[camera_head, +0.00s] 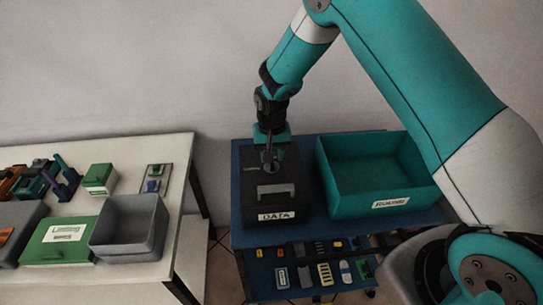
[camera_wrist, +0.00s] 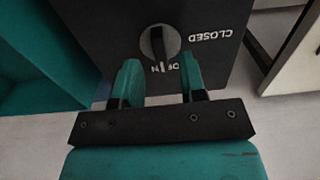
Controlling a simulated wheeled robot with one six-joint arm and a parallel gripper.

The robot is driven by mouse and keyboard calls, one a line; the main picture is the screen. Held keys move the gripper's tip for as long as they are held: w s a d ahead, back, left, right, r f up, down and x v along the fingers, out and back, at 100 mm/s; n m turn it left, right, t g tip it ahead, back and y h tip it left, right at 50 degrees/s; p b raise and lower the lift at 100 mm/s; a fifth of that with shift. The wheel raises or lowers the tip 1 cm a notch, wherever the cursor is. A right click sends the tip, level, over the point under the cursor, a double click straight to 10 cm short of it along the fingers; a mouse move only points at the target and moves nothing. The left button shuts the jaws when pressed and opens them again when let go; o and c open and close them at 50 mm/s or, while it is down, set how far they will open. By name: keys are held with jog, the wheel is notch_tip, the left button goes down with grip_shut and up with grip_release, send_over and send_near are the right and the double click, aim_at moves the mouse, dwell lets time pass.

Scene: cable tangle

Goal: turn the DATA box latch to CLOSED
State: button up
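The DATA box (camera_head: 289,180) is a black box on the blue table, with a white "DATA" label on its front. In the wrist view its dark top (camera_wrist: 100,25) carries a round grey latch knob (camera_wrist: 171,43) with a dark bar. The bar lies roughly up and down in the picture, toward the partly hidden "OPEN" marking (camera_wrist: 163,67). "CLOSED" (camera_wrist: 217,34) is printed upside down to the right. My gripper (camera_head: 270,165) is above the back of the box. In the wrist view its teal fingers (camera_wrist: 158,64) are apart with nothing between them, just short of the knob.
A large teal bin (camera_head: 370,190) stands right of the box on the blue table (camera_head: 240,238). A white table (camera_head: 160,210) at left holds a grey bin (camera_head: 130,230), a green box (camera_head: 62,240) and small parts. Small items lie on a lower shelf.

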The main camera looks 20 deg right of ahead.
jog(key=shift+f, duration=1.35)
grip_shut()
